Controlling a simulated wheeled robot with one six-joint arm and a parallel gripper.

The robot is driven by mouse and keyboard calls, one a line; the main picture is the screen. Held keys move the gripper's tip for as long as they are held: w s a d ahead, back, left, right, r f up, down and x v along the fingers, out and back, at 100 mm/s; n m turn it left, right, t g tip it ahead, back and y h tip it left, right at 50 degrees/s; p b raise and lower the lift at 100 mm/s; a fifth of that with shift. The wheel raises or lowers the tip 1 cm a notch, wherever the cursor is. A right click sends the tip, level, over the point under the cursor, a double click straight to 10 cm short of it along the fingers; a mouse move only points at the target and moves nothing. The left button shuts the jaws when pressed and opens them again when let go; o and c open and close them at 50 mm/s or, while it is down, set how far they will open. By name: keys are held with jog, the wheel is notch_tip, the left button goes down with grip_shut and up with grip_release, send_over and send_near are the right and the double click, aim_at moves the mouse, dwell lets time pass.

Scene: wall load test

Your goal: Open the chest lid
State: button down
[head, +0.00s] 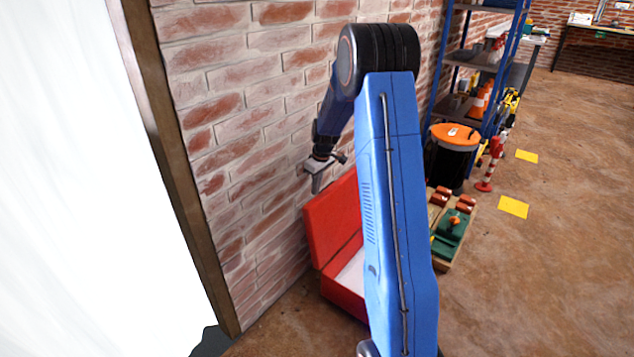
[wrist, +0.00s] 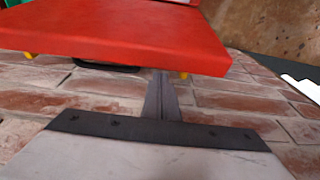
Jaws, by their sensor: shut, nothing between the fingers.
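The red chest (head: 343,295) stands on the floor by the brick wall, partly hidden behind my blue arm. Its red lid (head: 330,222) is raised, standing steeply up on the wall side, and the white interior (head: 352,272) shows. My gripper (head: 316,187) is shut and empty, by the lid's upper edge on the wall side. In the wrist view the lid (wrist: 120,32) fills the top, with a black handle (wrist: 105,67) and yellow latches (wrist: 183,75) at its edge. The closed fingertips (wrist: 161,80) reach close to that edge; I cannot tell whether they touch it.
The brick wall (head: 230,110) runs close beside my gripper. Past the chest are a wooden board with green and orange parts (head: 450,228), an orange-topped black bin (head: 452,150), a blue shelf rack (head: 480,60) and a red-white post (head: 494,160).

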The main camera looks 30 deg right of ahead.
jog(key=shift+f, duration=0.2)
jog(key=s+d+r, duration=0.1)
jog(key=s+d, duration=0.1)
jog(key=s, duration=0.4)
jog(key=shift+s+d+r, duration=0.2)
jog(key=shift+s+d, duration=0.05)
jog(key=shift+d, duration=0.1)
